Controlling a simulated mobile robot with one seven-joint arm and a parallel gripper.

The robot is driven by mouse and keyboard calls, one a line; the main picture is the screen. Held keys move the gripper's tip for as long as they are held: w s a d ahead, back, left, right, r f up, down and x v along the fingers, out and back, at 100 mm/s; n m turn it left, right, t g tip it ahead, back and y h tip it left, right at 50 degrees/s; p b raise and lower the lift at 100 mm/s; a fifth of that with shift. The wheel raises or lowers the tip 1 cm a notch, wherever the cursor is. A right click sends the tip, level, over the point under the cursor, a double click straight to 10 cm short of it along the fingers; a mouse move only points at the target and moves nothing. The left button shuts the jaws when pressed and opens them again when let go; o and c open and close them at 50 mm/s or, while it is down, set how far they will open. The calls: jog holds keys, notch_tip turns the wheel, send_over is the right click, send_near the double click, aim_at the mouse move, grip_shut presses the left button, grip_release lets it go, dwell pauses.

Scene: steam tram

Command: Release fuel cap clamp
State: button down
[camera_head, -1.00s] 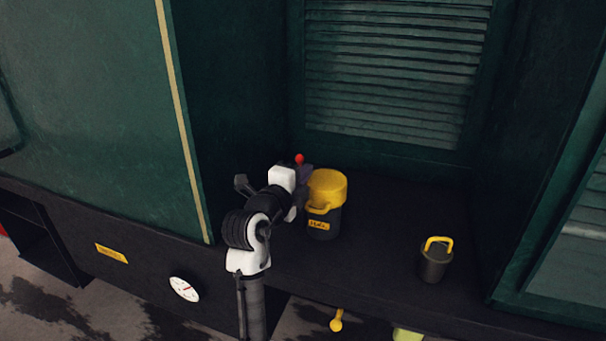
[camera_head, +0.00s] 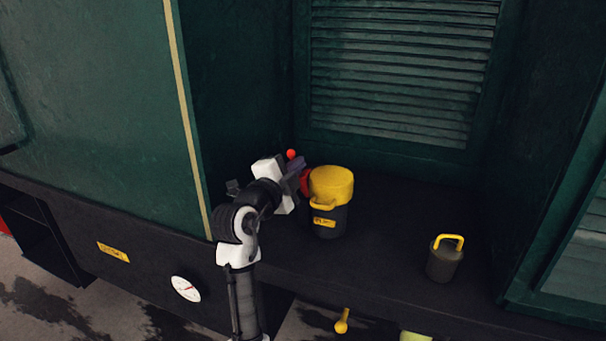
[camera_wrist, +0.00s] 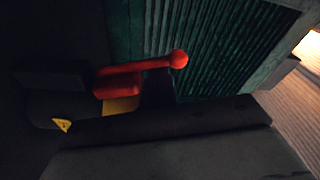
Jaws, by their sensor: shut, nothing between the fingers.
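The canister (camera_head: 328,221) is dark, with a yellow cap (camera_head: 331,184), and stands upright on the dark deck. The red clamp (camera_head: 305,182) is at the cap's left side, and its red ball knob (camera_head: 291,154) sticks up behind my gripper. In the wrist view the red clamp body (camera_wrist: 118,86) carries a red lever ending in the ball knob (camera_wrist: 179,59), beside a bit of yellow. My gripper (camera_head: 298,172) is shut and empty, close to the clamp left of the cap. Whether it touches the clamp cannot be told; its fingertips are hard to make out.
A smaller dark canister (camera_head: 444,263) with a yellow handle stands on the deck (camera_head: 380,255) to the right. Green walls and a louvred panel (camera_head: 403,75) enclose the back. A gauge (camera_head: 186,289) and yellow knob (camera_head: 342,321) are on or below the front edge.

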jog(key=w+a+f+n+t+b, duration=0.1)
jog(key=a+f+n+b, duration=0.4)
jog(key=n, duration=0.6)
jog(key=shift+w+a+y+b, duration=0.4)
jog(key=shift+w+a+b, duration=0.15)
jog(key=shift+a+b, duration=0.1)
jog(key=shift+f, duration=0.15)
jog(key=shift+s, duration=0.15)
